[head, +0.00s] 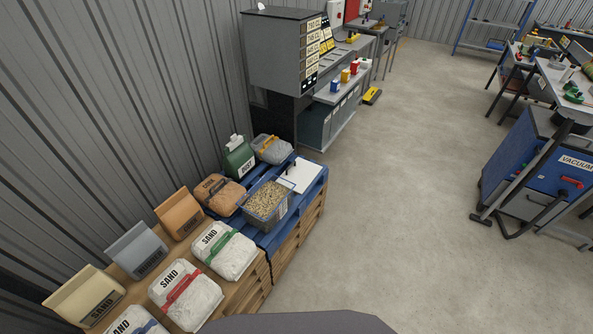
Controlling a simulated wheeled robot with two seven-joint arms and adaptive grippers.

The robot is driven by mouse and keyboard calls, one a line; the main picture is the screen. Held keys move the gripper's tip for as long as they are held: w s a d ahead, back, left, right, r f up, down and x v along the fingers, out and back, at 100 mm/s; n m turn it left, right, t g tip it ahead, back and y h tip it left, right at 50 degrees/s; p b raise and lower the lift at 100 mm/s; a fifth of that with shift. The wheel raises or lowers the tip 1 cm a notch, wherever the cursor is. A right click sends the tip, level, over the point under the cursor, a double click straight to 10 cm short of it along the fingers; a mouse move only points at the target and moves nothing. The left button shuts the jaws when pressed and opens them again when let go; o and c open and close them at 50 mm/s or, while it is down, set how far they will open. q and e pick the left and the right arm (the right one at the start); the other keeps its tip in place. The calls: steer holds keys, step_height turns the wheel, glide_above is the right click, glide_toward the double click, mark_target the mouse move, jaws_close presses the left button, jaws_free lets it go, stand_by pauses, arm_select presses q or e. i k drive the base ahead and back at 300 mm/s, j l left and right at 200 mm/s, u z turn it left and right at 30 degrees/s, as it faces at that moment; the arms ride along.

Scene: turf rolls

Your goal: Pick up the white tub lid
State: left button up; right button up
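A flat white rectangular piece (305,173) lies on the right end of the blue pallet; it may be the white tub lid, but it is too small to be sure. It has a small dark mark on its top. A clear tub (266,200) full of tan grains stands open just left of it and has a pale label on its side. Neither of my grippers is in view.
Open floor (400,200) lies to the right, with a blue vacuum cart (545,165) beyond.

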mark_target(301, 172)
steer(key=i+l+u, duration=0.15)
steer(key=i+l, duration=0.15)
steer(key=i+l+u, duration=0.2)
steer(key=l, duration=0.3)
steer(key=i+l+u, duration=0.15)
steer(key=i+l, duration=0.15)
steer(key=l, duration=0.15)
steer(key=i+l+u, duration=0.15)
steer(key=l, duration=0.35)
steer(key=i+l+u, duration=0.2)
steer(key=l, duration=0.3)
steer(key=i+l+u, duration=0.15)
steer(key=l, duration=0.4)
steer(key=i+l+u, duration=0.15)
steer(key=l, duration=0.4)
steer(key=i+l+u, duration=0.2)
steer(key=l, duration=0.35)
